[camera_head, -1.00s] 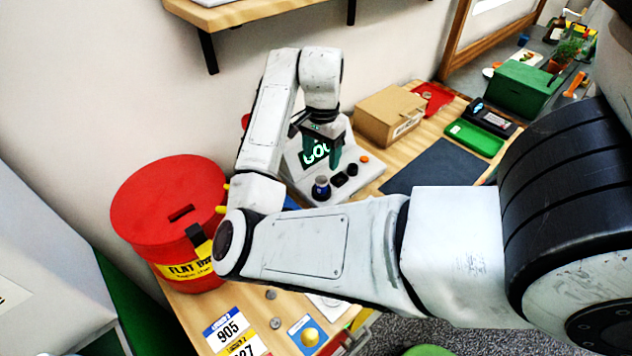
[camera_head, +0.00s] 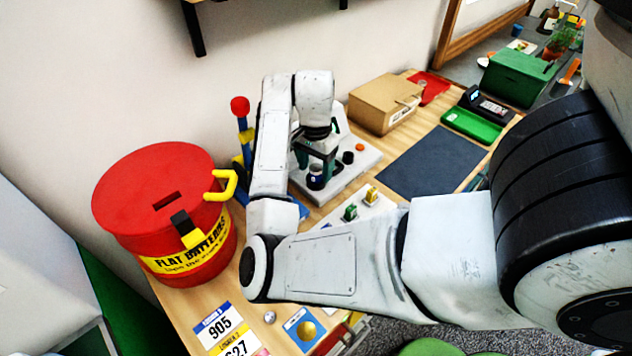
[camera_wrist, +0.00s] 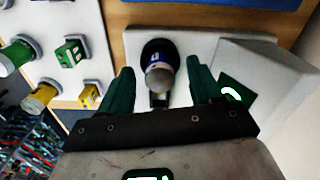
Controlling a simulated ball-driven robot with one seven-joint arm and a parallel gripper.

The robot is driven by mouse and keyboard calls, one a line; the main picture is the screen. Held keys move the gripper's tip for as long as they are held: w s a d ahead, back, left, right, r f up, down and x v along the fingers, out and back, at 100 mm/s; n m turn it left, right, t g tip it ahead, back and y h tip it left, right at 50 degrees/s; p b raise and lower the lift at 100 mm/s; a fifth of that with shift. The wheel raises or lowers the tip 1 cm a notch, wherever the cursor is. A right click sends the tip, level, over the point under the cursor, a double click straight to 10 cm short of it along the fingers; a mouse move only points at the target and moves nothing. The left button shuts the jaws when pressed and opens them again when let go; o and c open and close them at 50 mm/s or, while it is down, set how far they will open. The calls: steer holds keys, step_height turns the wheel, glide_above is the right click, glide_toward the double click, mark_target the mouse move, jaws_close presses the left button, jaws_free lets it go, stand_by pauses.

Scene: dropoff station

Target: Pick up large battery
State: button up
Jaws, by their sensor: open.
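The large battery (camera_wrist: 159,76) stands upright in a dark round socket on the white tester device. In the wrist view it sits between and just beyond the fingertips of my gripper (camera_wrist: 162,85), with a finger on each side. My green-fingered gripper is open, and a gap shows on both sides of the battery. In the head view my gripper (camera_head: 315,155) is above the tester (camera_head: 358,165), and the dark battery (camera_head: 315,178) shows just below it. The tester's screen is mostly hidden by my arm in the head view.
A red lidded bin (camera_head: 165,190) labelled for flat batteries stands left. A white board (camera_head: 385,207) holds green and yellow batteries, also in the wrist view (camera_wrist: 98,25). A cardboard box (camera_head: 385,103), dark mat (camera_head: 432,162) and green tray (camera_head: 470,126) lie right.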

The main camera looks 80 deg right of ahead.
steer(key=shift+f, duration=0.65)
steer(key=shift+r, duration=0.1)
steer(key=shift+c, duration=0.4)
jaws_close()
